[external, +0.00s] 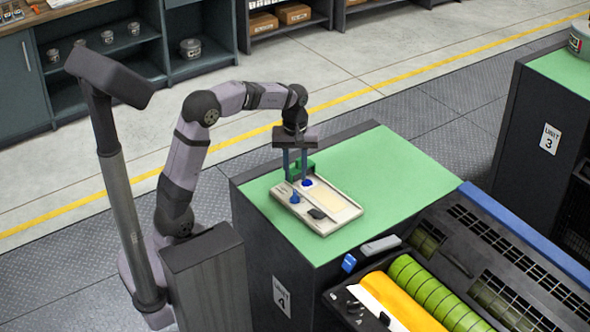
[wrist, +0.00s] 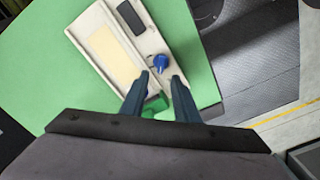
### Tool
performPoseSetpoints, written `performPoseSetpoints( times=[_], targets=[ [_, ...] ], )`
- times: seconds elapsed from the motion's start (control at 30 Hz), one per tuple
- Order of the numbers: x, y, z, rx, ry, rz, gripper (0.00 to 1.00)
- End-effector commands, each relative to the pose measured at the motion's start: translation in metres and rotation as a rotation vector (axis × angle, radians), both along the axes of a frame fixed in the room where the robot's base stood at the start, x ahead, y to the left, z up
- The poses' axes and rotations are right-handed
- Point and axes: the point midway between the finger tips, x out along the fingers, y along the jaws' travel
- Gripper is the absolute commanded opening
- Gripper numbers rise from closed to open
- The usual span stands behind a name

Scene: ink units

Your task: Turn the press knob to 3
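A pale control panel (external: 327,227) lies on the green top of the unit marked 4. It also shows in the wrist view (wrist: 88,52). It carries a blue knob (external: 295,197) with a raised part, a second low blue round part (external: 307,183), a black rectangle (external: 317,213) and a beige area (external: 330,198). In the wrist view one blue knob (wrist: 161,63) shows just beyond my fingertips. My gripper (external: 296,182) is open above the panel's far end, its two fingers (wrist: 161,77) apart with nothing held. I cannot read any numbers or the knob's setting.
A green block (wrist: 155,105) is at the panel's end, seen between my fingers. The green top (external: 385,180) is clear to the right. A blue piece (external: 349,263) and a grey piece (external: 381,245) lie near the rollers (external: 430,290) in front.

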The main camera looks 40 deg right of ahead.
Motion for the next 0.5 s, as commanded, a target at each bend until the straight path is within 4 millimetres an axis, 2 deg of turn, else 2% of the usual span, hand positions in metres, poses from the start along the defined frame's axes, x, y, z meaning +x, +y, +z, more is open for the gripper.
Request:
performPoseSetpoints(
  times=[0.3,0.5],
  targets=[
    [0.0,0.002,-0.039,0.005,0.0,0.0,0.28],
    [0.001,0.001,-0.057,0.003,0.0,0.0,0.28]
  ],
)
